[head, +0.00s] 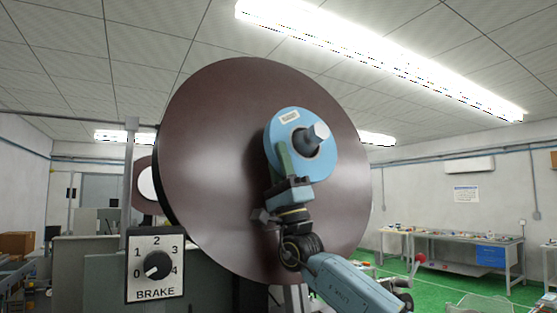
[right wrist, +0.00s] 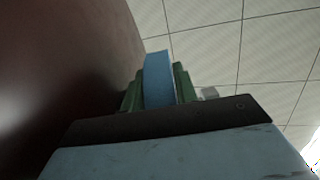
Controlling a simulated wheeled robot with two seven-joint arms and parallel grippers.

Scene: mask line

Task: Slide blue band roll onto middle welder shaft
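The blue band roll (head: 286,122) stands upright in front of a large brown disc (head: 215,150), with a pale label on its face. The grey welder shaft (head: 319,131) pokes out through the roll's dark centre hole, so the roll appears to be around it. My right gripper (head: 284,158) comes from below, its green fingers at the roll's lower edge. In the right wrist view the roll (right wrist: 158,80) sits between both green fingers, with some space to the brown disc on the left. A small grey piece (right wrist: 209,93), likely the shaft end, shows at right. My left gripper is out of view.
A brake dial panel (head: 155,264) stands at lower left of the disc. A red-knobbed crank (head: 420,258) is at lower right. Workbenches (head: 460,262) stand farther back on a green floor. The space right of the roll is open.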

